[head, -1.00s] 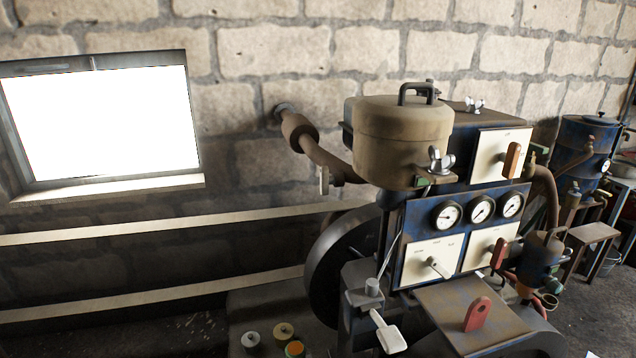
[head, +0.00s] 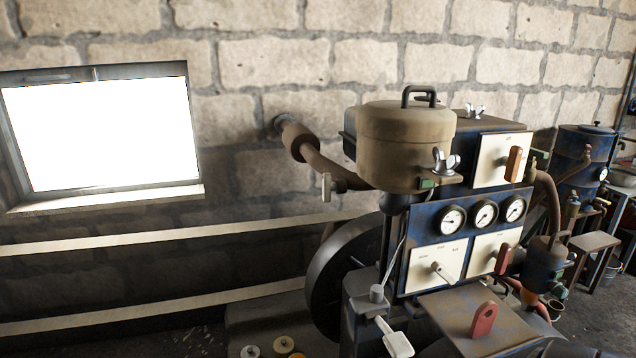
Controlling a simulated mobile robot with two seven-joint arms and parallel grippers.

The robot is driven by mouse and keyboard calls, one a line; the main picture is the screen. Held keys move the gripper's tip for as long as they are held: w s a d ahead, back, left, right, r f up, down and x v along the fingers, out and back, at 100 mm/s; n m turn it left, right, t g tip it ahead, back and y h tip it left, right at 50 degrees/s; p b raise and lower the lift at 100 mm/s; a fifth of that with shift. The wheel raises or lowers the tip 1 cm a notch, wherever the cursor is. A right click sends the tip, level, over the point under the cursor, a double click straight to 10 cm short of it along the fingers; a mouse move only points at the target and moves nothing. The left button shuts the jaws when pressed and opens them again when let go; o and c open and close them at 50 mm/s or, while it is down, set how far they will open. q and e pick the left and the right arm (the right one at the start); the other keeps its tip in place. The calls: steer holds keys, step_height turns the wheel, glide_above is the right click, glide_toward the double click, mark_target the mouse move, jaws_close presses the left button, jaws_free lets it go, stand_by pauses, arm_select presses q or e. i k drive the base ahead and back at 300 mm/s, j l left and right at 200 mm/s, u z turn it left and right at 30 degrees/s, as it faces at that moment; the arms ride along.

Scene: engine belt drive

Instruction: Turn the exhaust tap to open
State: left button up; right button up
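The exhaust pipe (head: 320,163) runs from the brick wall down to the right, behind the tan lidded pot on the engine. A small pale tap handle (head: 326,187) sits on the pipe near its lower end and points roughly up and down. The pipe is rusty brown with a thicker muffler part (head: 298,140) near the wall. Any open or shut marking on the tap is too small to see. Neither of my grippers is in view.
The engine (head: 440,215) carries a tan pot (head: 405,140), gauges and lever panels. A dark flywheel (head: 335,265) stands below the pipe. Pale rails (head: 150,240) run along the wall under the bright window (head: 100,130). Small round parts (head: 284,344) lie low at the front.

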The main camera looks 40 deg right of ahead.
mark_target(328, 187)
steer(key=i+j+u, duration=0.2)
steer(key=j, duration=0.2)
steer(key=j+u, duration=0.2)
steer(key=j, duration=0.2)
steer(key=i+j+u, duration=0.4)
steer(key=j, duration=0.25)
steer(key=i+z, duration=0.25)
steer(key=z, duration=0.15)
steer(key=i+z, duration=0.25)
steer(key=z, duration=0.15)
steer(key=i+j+z, duration=0.2)
steer(key=z, duration=0.15)
steer(key=i+j+z, duration=0.2)
steer(key=z, duration=0.2)
steer(key=i+z, duration=0.15)
steer(key=z, duration=0.3)
steer(key=i+z, duration=0.15)
steer(key=z, duration=0.25)
steer(key=i+j+z, duration=0.1)
steer(key=z, duration=0.35)
steer(key=i+j+z, duration=0.15)
steer(key=z, duration=0.25)
